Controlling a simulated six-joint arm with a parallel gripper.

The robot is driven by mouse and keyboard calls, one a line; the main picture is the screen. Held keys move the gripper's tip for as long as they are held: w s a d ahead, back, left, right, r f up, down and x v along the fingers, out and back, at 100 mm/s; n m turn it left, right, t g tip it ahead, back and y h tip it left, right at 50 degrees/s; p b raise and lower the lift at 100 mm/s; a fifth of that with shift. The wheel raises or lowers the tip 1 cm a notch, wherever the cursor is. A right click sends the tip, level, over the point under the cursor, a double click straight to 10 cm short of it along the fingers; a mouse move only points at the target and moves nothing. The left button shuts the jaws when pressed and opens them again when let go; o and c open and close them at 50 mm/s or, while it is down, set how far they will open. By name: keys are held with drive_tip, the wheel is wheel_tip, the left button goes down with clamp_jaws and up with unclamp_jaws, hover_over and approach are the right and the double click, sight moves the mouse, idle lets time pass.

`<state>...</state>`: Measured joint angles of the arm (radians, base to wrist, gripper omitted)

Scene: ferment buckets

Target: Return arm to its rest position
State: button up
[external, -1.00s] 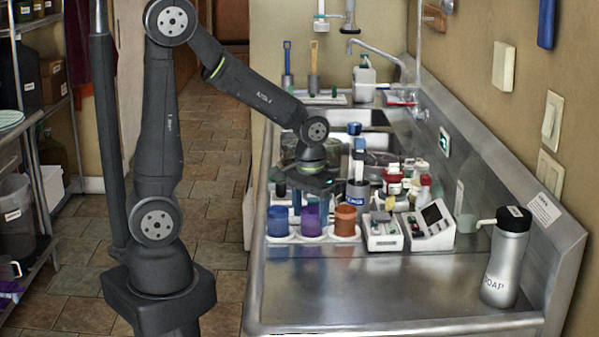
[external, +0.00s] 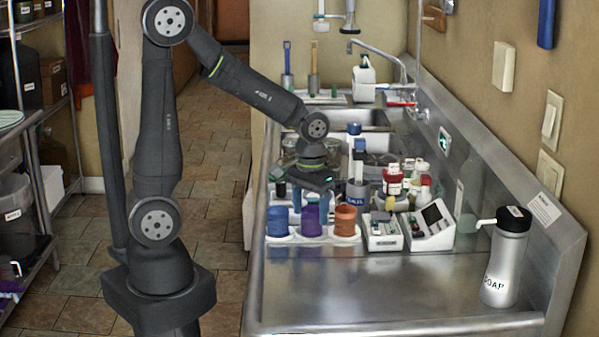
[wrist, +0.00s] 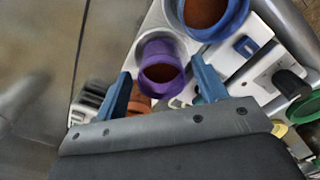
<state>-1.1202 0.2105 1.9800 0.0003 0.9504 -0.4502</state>
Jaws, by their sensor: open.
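My gripper (external: 312,198) hangs over the row of cups on the sink counter, its blue fingers pointing down. In the wrist view my gripper (wrist: 161,68) is open, one finger on each side of the purple cup (wrist: 160,62). The external view shows the purple cup (external: 310,222) upright in a white rack (external: 296,240), between a blue cup (external: 279,222) and an orange cup (external: 345,220). Nothing appears held. The exact gap between the fingers and the purple cup is unclear.
White instruments (external: 432,226) stand right of the cups, with several small bottles behind. A soap bottle (external: 504,262) stands at the front right. The steel counter (external: 390,292) in front is bare. The sink and faucet (external: 378,52) lie behind.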

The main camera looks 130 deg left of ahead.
wheel_tip(320, 180, down, 3)
drive_tip(key=shift+r, duration=0.15)
wheel_tip(320, 180, up, 13)
wheel_tip(320, 180, down, 13)
drive_tip(key=shift+r, duration=0.1)
drive_tip(key=r, duration=0.4)
drive_tip(key=shift+w+d+r, duration=0.2)
drive_tip(key=shift+d+r, duration=0.05)
drive_tip(key=shift+d, duration=0.05)
drive_tip(key=w+d+r, duration=0.5)
drive_tip(key=d+r, duration=0.1)
drive_tip(key=d, duration=0.3)
drive_tip(key=s+a+r+n, duration=0.1)
drive_tip(key=s+a+n, duration=0.15)
drive_tip(key=a, duration=0.45)
drive_tip(key=s+a+r+n, duration=0.1)
drive_tip(key=s+a+r, duration=0.15)
drive_tip(key=a, duration=0.45)
drive_tip(key=s+a+f, duration=0.3)
drive_tip(key=s+a, duration=0.1)
drive_tip(key=s, duration=0.1)
drive_tip(key=s+a+f, duration=0.2)
drive_tip(key=shift+s+f, duration=0.2)
drive_tip(key=shift+f, duration=0.15)
